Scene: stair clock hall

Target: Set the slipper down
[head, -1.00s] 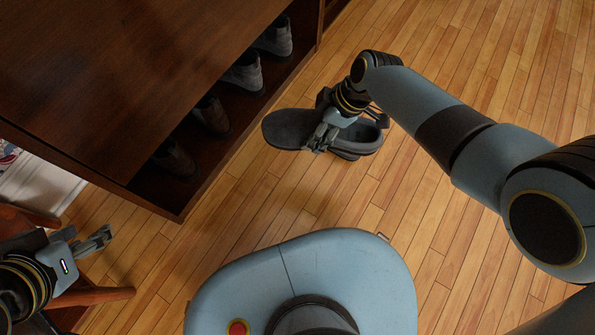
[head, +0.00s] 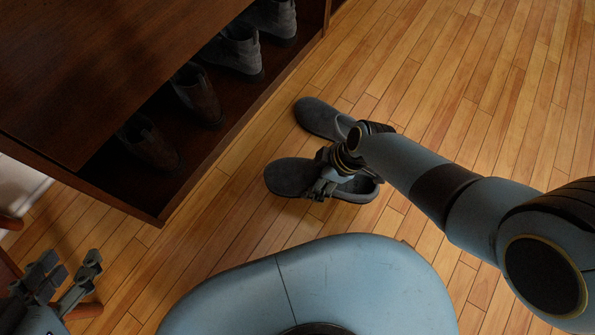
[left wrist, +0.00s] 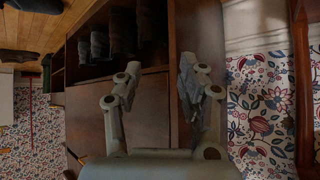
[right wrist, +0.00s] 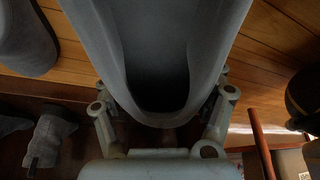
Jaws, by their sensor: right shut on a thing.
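The dark grey slipper (head: 288,178) is in my right gripper (head: 324,186), low over the wooden floor; I cannot tell whether its sole touches the boards. In the right wrist view the slipper's open heel end (right wrist: 212,45) fills the space between the fingers of my right gripper (right wrist: 163,108). A second grey slipper (head: 320,117) lies on the floor just beyond it, partly hidden by my right arm. My left gripper (head: 70,278) is empty at the lower left, its fingers apart; they also show open in the left wrist view (left wrist: 160,80).
A dark wooden shoe cabinet (head: 110,75) stands at the left, with several shoes (head: 195,95) in its open lower shelf. The wooden floor (head: 480,130) at the right is clear. A flower-patterned rug or panel (left wrist: 262,110) shows in the left wrist view.

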